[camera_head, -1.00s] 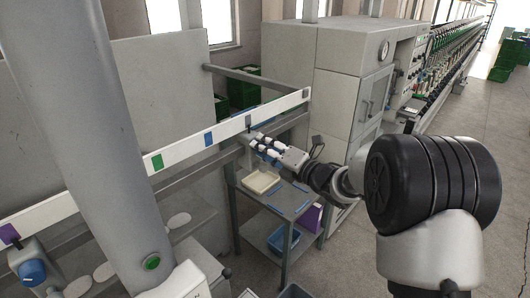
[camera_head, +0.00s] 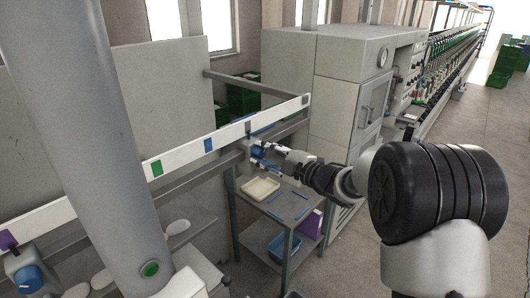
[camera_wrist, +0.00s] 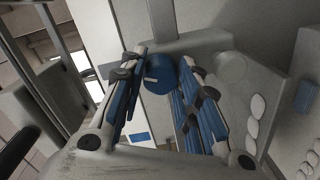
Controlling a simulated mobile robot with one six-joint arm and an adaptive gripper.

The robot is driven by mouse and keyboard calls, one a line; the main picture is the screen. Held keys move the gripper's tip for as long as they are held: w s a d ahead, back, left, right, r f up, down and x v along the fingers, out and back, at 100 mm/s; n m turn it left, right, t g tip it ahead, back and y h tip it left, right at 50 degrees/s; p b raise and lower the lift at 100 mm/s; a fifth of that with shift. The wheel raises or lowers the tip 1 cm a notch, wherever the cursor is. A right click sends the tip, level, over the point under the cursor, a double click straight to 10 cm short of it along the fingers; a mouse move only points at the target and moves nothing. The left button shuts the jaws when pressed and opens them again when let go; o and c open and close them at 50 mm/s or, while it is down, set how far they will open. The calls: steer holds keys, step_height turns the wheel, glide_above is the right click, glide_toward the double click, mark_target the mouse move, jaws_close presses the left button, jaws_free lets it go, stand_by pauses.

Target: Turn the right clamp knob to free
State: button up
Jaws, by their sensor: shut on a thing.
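The right clamp knob is a blue round knob (camera_wrist: 159,74) with a pale mark on its face, on a grey clamp body. It sits between my gripper's fingertips in the wrist view. In the head view the knob (camera_head: 257,151) is partly hidden by the fingers, below the right part of the white rail (camera_head: 180,156). My gripper (camera_head: 262,155) is shut on it, with blue-padded fingers on either side, also seen in the wrist view (camera_wrist: 162,66). The exact finger contact is hard to make out. Another blue knob (camera_head: 27,280) is on a clamp at the lower left.
A grey table (camera_head: 292,205) with a cream tray (camera_head: 261,188) and blue strips stands below my gripper. A blue bin (camera_head: 283,243) and a purple item are on its lower shelf. A grey cabinet (camera_head: 340,85) stands behind. Open floor lies to the right.

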steer(key=shift+m+p, duration=0.5)
steer(key=shift+m, duration=0.7)
steer(key=o, duration=1.1)
steer(key=shift+c, duration=0.2)
steer(key=shift+d, duration=0.1)
steer(key=v, duration=1.2)
steer(key=shift+w+m, duration=0.15)
steer(key=shift+m, duration=0.15)
